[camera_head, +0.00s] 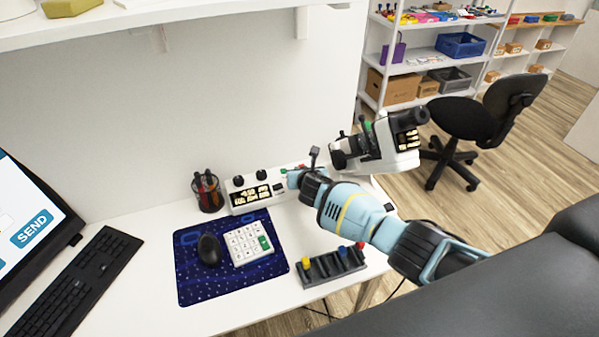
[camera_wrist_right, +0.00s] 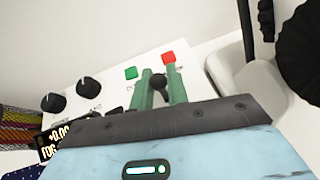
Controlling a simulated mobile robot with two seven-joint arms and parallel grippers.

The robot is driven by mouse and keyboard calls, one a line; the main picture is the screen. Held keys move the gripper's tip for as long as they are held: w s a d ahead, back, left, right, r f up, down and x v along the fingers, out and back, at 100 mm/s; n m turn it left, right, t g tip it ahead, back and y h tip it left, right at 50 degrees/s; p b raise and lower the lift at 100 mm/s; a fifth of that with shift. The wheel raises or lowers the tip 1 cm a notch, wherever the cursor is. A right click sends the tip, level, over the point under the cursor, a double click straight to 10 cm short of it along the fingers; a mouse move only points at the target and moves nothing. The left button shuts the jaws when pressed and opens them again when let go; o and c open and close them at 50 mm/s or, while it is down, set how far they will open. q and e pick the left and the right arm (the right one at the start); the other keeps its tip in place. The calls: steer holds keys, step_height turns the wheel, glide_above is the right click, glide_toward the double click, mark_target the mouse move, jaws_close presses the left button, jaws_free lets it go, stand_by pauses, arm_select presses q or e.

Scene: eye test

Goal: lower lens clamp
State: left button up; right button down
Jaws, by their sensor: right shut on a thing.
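The white lens-measuring machine (camera_head: 405,158) with a black eyepiece stands at the right end of the desk. I cannot make out its lens clamp for certain. Its white control panel (camera_head: 238,201) with black knobs and lit displays lies to its left; the panel also shows in the right wrist view (camera_wrist_right: 112,98). My right gripper (camera_head: 293,179) is over the panel's right part. In the right wrist view its green fingers (camera_wrist_right: 160,82) are shut on a small round black knob (camera_wrist_right: 158,80), between a green button (camera_wrist_right: 131,73) and a red button (camera_wrist_right: 168,58). My left gripper is out of view.
A pen cup (camera_head: 207,195) stands left of the panel. A mouse (camera_head: 209,249) and white keypad (camera_head: 249,243) lie on a blue mat (camera_head: 205,289). A dark rack (camera_head: 335,273) sits under my right arm. A keyboard (camera_head: 77,280) is at left.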

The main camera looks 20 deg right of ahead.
steer(key=shift+d+m, duration=0.2)
steer(key=shift+m, duration=0.1)
stand_by(0.4)
steer(key=c, duration=1.4)
jaws_free()
steer(key=shift+o, duration=0.2)
steer(key=shift+s, duration=0.2)
steer(key=d+v, duration=0.1)
steer(key=v, duration=0.6)
steer(key=shift+s+a+r, duration=0.2)
steer(key=shift+a, duration=0.25)
steer(key=shift+c, duration=0.4)
